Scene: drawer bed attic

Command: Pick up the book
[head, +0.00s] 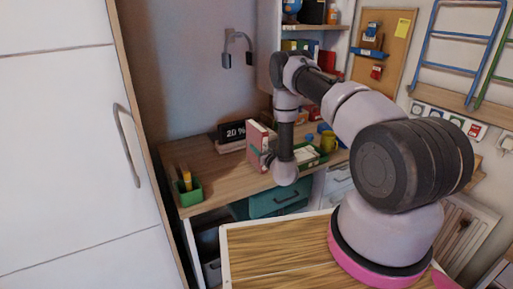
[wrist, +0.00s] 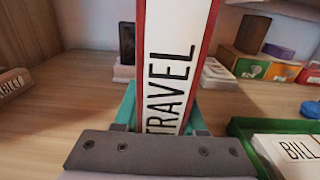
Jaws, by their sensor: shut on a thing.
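The book (wrist: 172,62) has a white spine lettered TRAVEL with red cover edges. It stands upright between the teal fingers of my gripper (wrist: 160,118) in the wrist view. The gripper is shut on it. In the head view the red book (head: 257,138) shows above the desk, left of my arm, with my gripper (head: 266,158) partly hidden at its side. The book's lower end is hidden in the wrist view, and I cannot tell whether it touches the desk.
The wooden desk (head: 225,170) carries a green pencil cup (head: 189,194), a dark clock (head: 232,130) and a yellow mug (head: 328,142). A green tray (wrist: 243,130) holding a BILL paper is right of the book. A white cabinet (head: 60,150) stands at left.

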